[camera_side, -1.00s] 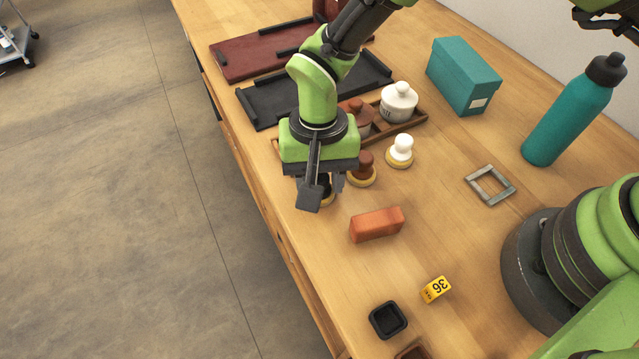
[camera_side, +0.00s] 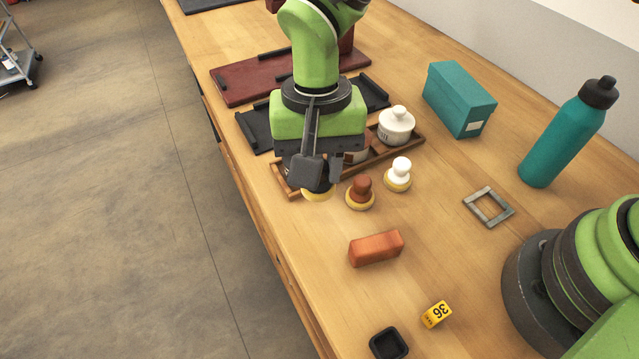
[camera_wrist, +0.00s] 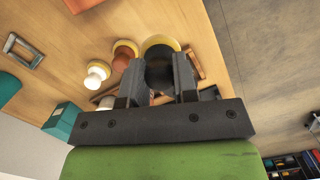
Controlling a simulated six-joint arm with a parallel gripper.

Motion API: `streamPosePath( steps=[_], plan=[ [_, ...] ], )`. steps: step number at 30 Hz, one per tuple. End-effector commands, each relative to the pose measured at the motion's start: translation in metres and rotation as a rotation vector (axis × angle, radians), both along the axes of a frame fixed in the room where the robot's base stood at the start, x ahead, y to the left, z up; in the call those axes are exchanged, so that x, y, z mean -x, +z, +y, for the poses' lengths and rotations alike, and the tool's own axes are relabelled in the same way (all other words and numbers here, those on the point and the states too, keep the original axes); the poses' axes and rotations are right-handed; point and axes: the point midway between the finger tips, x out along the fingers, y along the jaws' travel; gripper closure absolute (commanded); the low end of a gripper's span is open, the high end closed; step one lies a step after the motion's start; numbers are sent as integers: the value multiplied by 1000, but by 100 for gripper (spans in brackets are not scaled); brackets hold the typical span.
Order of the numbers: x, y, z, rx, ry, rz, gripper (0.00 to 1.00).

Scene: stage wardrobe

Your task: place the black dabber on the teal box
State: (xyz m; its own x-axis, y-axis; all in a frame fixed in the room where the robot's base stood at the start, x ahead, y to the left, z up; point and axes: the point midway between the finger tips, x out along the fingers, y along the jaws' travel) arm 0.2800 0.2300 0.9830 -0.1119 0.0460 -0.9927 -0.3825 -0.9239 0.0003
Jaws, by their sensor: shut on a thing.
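My gripper (camera_side: 321,172) is shut on the black dabber (camera_side: 318,194), whose yellow rim shows below the fingers in the side view. In the wrist view the black dabber (camera_wrist: 159,68) sits between my two fingers. It hangs a little above the table, in front of the wooden tray; its upper part is mostly hidden by the fingers in the side view. The teal box (camera_side: 459,101) stands closed at the back right, well away from my gripper, its top bare. It also shows in the wrist view (camera_wrist: 62,120) at lower left.
A brown dabber (camera_side: 360,190) and a white dabber (camera_side: 399,172) stand right of my gripper. A wooden tray (camera_side: 412,142) holds a white jar (camera_side: 396,125). An orange block (camera_side: 376,248), a grey frame (camera_side: 489,207) and a teal bottle (camera_side: 567,135) stand on the table.

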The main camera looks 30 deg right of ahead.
Motion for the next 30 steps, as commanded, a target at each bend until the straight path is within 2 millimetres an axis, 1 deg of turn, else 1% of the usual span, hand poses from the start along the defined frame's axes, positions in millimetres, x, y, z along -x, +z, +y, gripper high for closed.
streamPosePath(
  steps=[1, 3, 8, 11, 14, 17, 18, 20, 21, 23, 24, 25, 26, 27, 30],
  plan=[
    [-1, 8, 0, -2, 1, -3, 100],
    [-1, 15, 0, -2, 1, -3, 100],
    [-4, 22, -3, -1, -18, -2, 100],
    [-16, 26, -17, 0, -92, -3, 100],
    [-39, 34, -44, 1, -237, -5, 100],
    [-66, 45, -87, 1, -439, -7, 100],
    [-76, 50, -107, 3, -529, -9, 100],
    [-88, 57, -138, 3, -664, -9, 100],
    [-94, 63, -160, 3, -756, -9, 100],
    [-102, 70, -193, 5, -890, -9, 100],
    [-104, 75, -215, 5, -978, -9, 100],
    [-106, 79, -230, 5, -1042, -9, 100],
    [-106, 82, -245, 5, -1103, -8, 100],
    [-106, 87, -265, 6, -1179, -9, 100],
    [-103, 96, -306, 5, -1347, -8, 100]
  ],
)
